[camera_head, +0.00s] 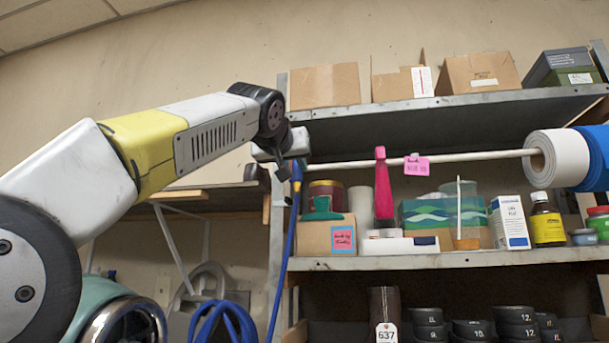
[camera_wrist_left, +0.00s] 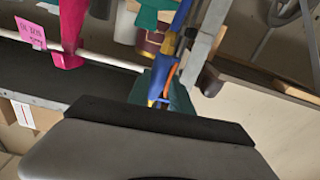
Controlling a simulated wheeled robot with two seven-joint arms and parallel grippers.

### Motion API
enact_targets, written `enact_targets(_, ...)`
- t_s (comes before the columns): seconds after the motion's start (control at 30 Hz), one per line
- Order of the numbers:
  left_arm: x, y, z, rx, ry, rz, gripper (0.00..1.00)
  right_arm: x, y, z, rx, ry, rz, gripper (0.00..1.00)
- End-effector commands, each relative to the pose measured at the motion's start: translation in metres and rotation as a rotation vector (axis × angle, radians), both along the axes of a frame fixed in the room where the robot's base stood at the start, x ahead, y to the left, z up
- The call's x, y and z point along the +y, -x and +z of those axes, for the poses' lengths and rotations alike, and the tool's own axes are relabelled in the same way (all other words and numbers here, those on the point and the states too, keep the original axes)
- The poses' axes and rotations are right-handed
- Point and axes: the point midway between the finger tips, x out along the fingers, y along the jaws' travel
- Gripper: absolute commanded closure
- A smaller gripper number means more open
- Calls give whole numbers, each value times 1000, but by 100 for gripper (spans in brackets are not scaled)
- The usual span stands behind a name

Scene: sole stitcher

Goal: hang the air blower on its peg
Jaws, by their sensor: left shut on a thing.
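My left gripper (camera_head: 278,168) is raised at the left end of the shelf rack, beside its upright, and is shut on the air blower (camera_head: 296,170). Only a small blue and orange part of the blower shows there. In the left wrist view the blower (camera_wrist_left: 167,72) is blue with yellow and orange parts, partly hidden by the gripper. Its blue hose (camera_head: 283,250) hangs from it along the rack's left upright. I cannot make out the peg clearly in either view. My right gripper is out of view.
A white rod (camera_head: 460,156) runs across the rack with a pink tool (camera_head: 383,190) and a pink tag on it. The shelf (camera_head: 440,262) holds boxes, jars and bottles. A wooden ledge (camera_head: 180,195) stands left of the upright. A blue hose coil (camera_head: 222,320) lies below.

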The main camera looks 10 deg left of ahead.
Motion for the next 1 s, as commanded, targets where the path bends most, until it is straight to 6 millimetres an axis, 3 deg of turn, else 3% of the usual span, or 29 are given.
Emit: enact_targets(1.0, -1, -16, 1, -2, 0, 0, 100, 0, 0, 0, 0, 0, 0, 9)
